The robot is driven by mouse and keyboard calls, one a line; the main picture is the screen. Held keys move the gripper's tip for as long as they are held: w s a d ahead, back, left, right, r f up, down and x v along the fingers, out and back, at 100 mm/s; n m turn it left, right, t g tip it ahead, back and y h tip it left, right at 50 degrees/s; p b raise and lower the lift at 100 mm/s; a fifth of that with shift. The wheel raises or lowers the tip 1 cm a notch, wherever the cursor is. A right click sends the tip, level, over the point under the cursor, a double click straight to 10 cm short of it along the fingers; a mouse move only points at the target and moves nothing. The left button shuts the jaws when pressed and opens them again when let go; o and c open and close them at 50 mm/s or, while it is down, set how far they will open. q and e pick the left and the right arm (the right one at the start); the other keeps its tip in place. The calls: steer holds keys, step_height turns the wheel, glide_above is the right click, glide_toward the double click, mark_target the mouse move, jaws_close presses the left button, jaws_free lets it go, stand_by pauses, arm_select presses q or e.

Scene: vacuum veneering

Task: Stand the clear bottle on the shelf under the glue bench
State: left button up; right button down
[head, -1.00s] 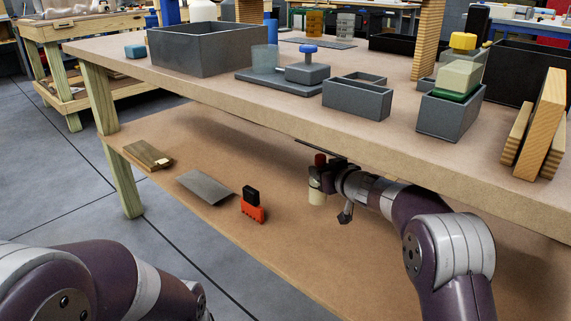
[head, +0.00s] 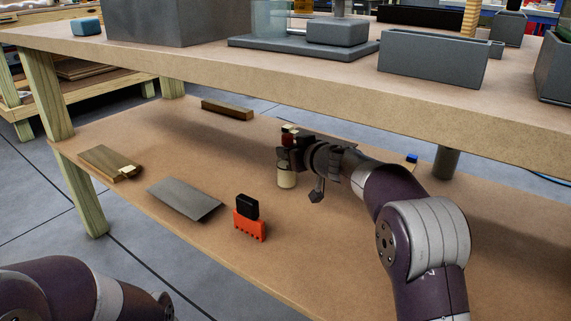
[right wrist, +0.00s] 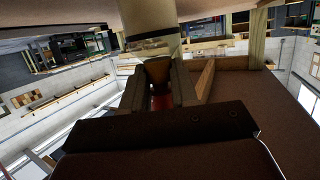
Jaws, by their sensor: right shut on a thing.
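The clear bottle (head: 286,178), with cream contents in its lower part, is upright over the shelf (head: 200,140) under the glue bench (head: 300,78). My right gripper (head: 290,150) is shut on its upper part. The bottle's base is at or just above the shelf; I cannot tell whether it touches. In the right wrist view, the bottle (right wrist: 150,25) extends from between the fingers (right wrist: 160,82) toward the picture's top edge. My left gripper is out of view; only part of my left arm shows at lower left.
The bench top is close above my right arm. The shelf around the bottle is clear.

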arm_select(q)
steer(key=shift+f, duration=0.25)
arm_select(e)
steer(key=c, duration=0.9)
jaws_free()
steer(key=shift+f, duration=0.2)
steer(key=shift+o, duration=0.2)
steer(key=shift+s+r, duration=0.1)
steer(key=shift+r, duration=0.1)
arm_select(q)
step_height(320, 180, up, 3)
steer(key=p, duration=0.3)
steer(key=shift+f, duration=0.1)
arm_select(e)
steer(key=v, duration=1.2)
steer(key=shift+f, duration=0.1)
